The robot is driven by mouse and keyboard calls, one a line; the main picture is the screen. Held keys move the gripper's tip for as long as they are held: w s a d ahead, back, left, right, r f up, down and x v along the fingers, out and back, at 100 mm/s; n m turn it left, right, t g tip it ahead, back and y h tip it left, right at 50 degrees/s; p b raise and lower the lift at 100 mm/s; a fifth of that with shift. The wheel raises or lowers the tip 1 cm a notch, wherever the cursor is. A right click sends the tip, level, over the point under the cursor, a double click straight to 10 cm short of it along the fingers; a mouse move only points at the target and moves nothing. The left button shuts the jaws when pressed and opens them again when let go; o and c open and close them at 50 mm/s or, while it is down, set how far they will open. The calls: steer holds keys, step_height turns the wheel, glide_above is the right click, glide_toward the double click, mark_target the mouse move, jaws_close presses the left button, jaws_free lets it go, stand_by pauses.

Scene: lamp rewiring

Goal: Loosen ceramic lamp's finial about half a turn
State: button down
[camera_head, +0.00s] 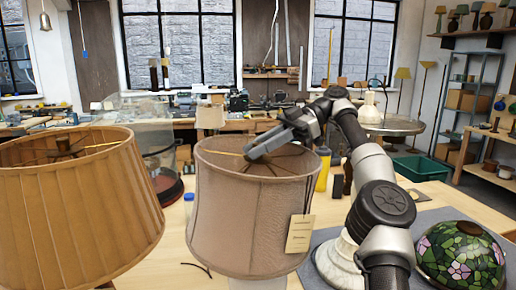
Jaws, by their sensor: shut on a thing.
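The ceramic lamp stands in the middle with a tapered grey-beige drum shade (250,215) that has an open top. A bit of its pale base (258,284) shows below the shade. A paper tag (299,233) hangs at the shade's right side. Thin spokes (226,153) cross the shade's top opening to the centre. My gripper (252,154) reaches in from the upper right, tilted down, with its fingertips at that centre. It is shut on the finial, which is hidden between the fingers.
A larger tan pleated lampshade (75,215) stands close on the left. A stained-glass shade (462,255) lies on a grey mat at the lower right. A white base (340,262) stands between it and the ceramic lamp. A yellow bottle (323,170) is behind the shade.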

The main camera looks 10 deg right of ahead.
steer(key=shift+r, duration=0.15)
steer(key=c, duration=1.6)
jaws_free()
steer(key=shift+o, duration=0.2)
steer(key=shift+d+m+t, duration=0.1)
steer(key=shift+m+t, duration=0.2)
steer(key=shift+t, duration=0.1)
